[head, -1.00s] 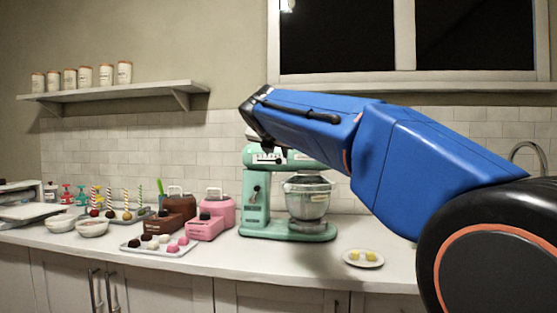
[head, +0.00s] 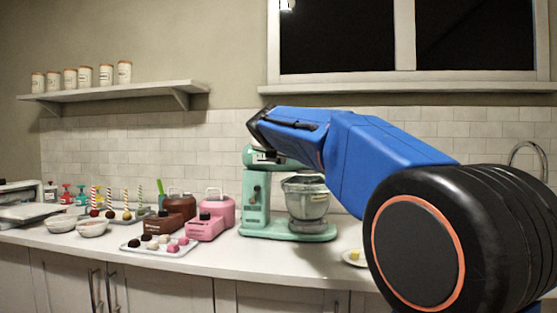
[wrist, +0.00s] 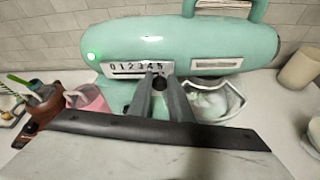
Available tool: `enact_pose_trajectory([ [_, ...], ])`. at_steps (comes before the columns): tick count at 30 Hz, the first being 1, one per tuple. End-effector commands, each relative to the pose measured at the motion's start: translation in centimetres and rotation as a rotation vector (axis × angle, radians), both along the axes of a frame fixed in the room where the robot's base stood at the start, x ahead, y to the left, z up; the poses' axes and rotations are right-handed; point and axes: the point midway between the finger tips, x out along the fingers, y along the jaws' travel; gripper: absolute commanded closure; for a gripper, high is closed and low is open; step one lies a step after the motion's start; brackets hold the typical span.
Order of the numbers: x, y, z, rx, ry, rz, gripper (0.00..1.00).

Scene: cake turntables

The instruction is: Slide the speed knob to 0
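The mint-green stand mixer (head: 256,200) stands on the counter; its head (wrist: 215,42) fills the top of the wrist view. The speed scale (wrist: 130,67) runs from 0 at left to 5 at right, with a slot below it. A green light (wrist: 92,56) glows to its left. My gripper (wrist: 158,77) is at the scale's right end, with a gap between its fingers. A small dark round thing shows between the fingertips; I cannot tell whether it is the speed knob. In the head view my gripper is mostly hidden by my arm, in front of the mixer head.
The steel bowl (head: 306,200) sits under the mixer head. Pink (head: 207,228) and brown (head: 170,222) containers stand left of the mixer, behind a tray of sweets (head: 160,248). A small plate (head: 351,262) is partly hidden by my arm.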

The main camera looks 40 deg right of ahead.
Motion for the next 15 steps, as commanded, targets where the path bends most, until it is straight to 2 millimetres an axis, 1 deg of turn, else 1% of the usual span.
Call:
enact_pose_trajectory([
  [1, 0.0, 0.0, 0.0, 0.000, 0.000, 0.000, 0.97],
  [2, 0.0, 0.0, 0.0, 0.000, 0.000, 0.000, 1.00],
  [8, 0.2, 0.2, 0.0, 0.001, 0.001, 0.000, 1.00],
  [11, 1.0, 0.9, 0.0, -0.001, 0.002, 0.002, 1.00],
  [15, 2.8, 2.8, 0.0, 0.000, 0.002, 0.005, 1.00],
])
